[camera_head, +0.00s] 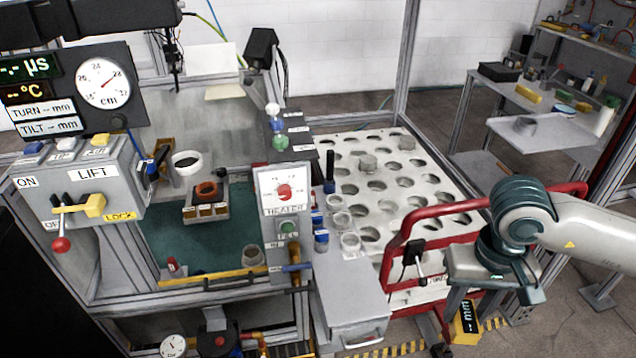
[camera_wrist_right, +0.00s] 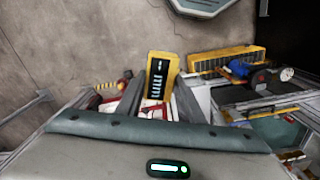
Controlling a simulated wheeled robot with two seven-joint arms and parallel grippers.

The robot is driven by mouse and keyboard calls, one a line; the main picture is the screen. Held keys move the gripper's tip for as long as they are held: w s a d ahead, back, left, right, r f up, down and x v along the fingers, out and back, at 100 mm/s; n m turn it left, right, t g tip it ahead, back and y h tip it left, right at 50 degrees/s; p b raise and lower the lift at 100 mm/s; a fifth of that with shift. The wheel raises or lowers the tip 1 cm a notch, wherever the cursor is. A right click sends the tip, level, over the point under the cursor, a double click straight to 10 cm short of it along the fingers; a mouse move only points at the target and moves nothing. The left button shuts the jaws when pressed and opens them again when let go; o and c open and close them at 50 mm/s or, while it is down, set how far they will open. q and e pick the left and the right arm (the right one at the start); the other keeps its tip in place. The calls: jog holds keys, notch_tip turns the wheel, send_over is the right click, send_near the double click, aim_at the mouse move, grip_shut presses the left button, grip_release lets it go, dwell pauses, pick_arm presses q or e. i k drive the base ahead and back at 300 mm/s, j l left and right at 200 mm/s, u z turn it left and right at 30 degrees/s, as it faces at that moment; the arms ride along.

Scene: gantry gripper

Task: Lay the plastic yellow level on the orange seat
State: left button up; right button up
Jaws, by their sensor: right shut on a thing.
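The yellow level (camera_head: 467,322) is a small yellow block with a black face and white marks. My right gripper (camera_head: 462,300) is shut on it, and it hangs below the fingers at the lower right, beyond the red-railed frame. In the right wrist view the level (camera_wrist_right: 158,80) stands up between the two grey fingers (camera_wrist_right: 160,100). The orange seat (camera_head: 206,191) appears as an orange ring on a small dark labelled block inside the bench enclosure, far to the left of my gripper. It looks empty. My left gripper is not in view.
A white plate with many holes (camera_head: 352,190) and red rails (camera_head: 400,240) lie between the gripper and the enclosure. The heater panel (camera_head: 285,190) stands right of the seat. A white ring (camera_head: 188,161) is behind it. The green floor (camera_head: 200,240) before it is mostly clear.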

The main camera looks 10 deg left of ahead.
aim_at(205, 188)
jog(key=u, duration=2.35)
jog(key=i+l, duration=0.15)
jog(key=l, duration=0.15)
jog(key=i+l, duration=0.2)
jog(key=l, duration=0.15)
jog(key=i+l, duration=0.15)
jog(key=l, duration=0.15)
